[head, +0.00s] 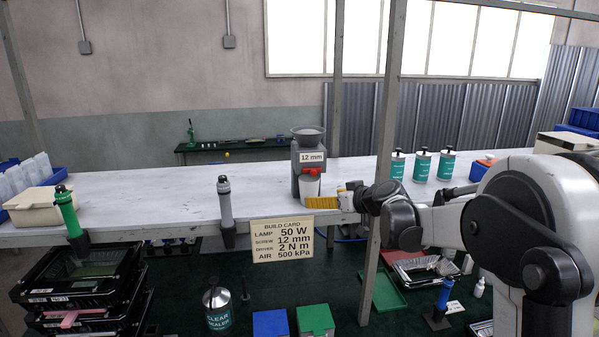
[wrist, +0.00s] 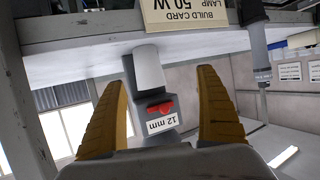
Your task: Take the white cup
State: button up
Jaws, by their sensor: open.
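The white cup (head: 309,187) stands upright on the white bench, under the red outlet of a grey dispenser (head: 309,146) labelled "12 mm". My gripper (head: 322,202) has yellow fingers and reaches in from the right, in front of the cup's lower part. In the wrist view, which is upside down, the cup (wrist: 149,68) shows between the two spread fingers of my gripper (wrist: 164,76), nearer the left one. The fingers are open and hold nothing. I cannot tell how far the cup is from the fingertips.
A build card (head: 282,240) hangs at the bench's front edge below the cup. A metal post (head: 383,130) stands just right of the cup. A grey driver (head: 225,205) stands at the front edge to the left. Several sealer cans (head: 422,166) stand at right. The bench between is clear.

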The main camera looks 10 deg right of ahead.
jog(key=t+p, duration=0.1)
jog(key=p, duration=0.1)
send_near(316, 187)
jog(key=w, duration=0.3)
jog(key=x, duration=0.3)
jog(key=a+x, duration=0.1)
jog(key=x, duration=0.1)
jog(key=shift+s+f, duration=0.3)
jog(key=x, duration=0.5)
jog(key=shift+a+r+p, duration=0.35)
jog(key=shift+a+p, duration=0.05)
jog(key=shift+w+f, duration=0.15)
jog(key=shift+w, duration=0.1)
jog(key=shift+s, duration=0.1)
jog(key=shift+c, duration=1.2)
jog(key=c, duration=0.9)
jog(key=shift+c, duration=0.2)
